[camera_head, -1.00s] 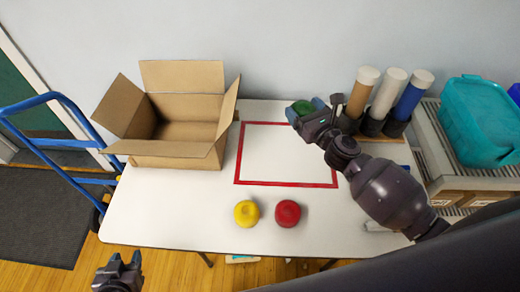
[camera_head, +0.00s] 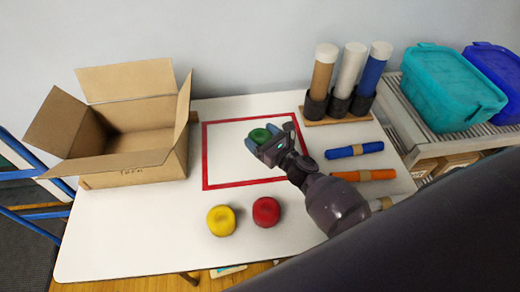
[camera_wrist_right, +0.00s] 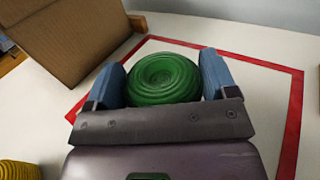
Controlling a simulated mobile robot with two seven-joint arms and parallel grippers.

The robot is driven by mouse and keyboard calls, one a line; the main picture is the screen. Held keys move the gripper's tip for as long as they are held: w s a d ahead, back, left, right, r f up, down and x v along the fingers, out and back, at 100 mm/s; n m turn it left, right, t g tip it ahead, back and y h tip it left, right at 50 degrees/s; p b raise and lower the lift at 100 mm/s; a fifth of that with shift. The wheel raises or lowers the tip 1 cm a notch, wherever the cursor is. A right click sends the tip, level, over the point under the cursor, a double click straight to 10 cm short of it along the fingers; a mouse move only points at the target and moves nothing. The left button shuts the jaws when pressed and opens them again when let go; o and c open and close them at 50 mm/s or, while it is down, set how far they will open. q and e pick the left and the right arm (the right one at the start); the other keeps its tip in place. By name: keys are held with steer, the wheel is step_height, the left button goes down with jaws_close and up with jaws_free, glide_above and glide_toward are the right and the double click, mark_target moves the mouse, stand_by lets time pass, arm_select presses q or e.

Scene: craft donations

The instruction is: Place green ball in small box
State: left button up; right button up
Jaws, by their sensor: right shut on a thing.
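The green ball (camera_head: 260,136) looks like a rounded skein with a dimple. My right gripper (camera_head: 270,138) is shut on it, over the red-outlined area of the table. In the right wrist view the green ball (camera_wrist_right: 162,78) sits between the two blue fingers of the right gripper (camera_wrist_right: 160,82). I cannot tell its exact height above the table. An open cardboard box (camera_head: 135,175) stands at the left of the table with its flaps spread, and its wall shows in the right wrist view (camera_wrist_right: 75,35). My left gripper is not in view now.
A yellow ball (camera_head: 221,220) and a red ball (camera_head: 266,211) lie in front of the red outline (camera_head: 205,160). Blue (camera_head: 354,150) and orange (camera_head: 363,175) rolls lie at right. Upright tubes (camera_head: 349,70) stand behind. A teal bin (camera_head: 440,85) sits on a side rack.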

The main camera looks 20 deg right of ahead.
step_height(320, 180, down, 4)
steer(key=shift+f+b, duration=0.25)
steer(key=shift+b, duration=0.55)
steer(key=shift+f, duration=0.2)
steer(key=shift+r, duration=0.1)
steer(key=shift+f, duration=0.25)
steer(key=o, duration=0.8)
steer(key=shift+r, duration=0.1)
steer(key=shift+o, duration=0.2)
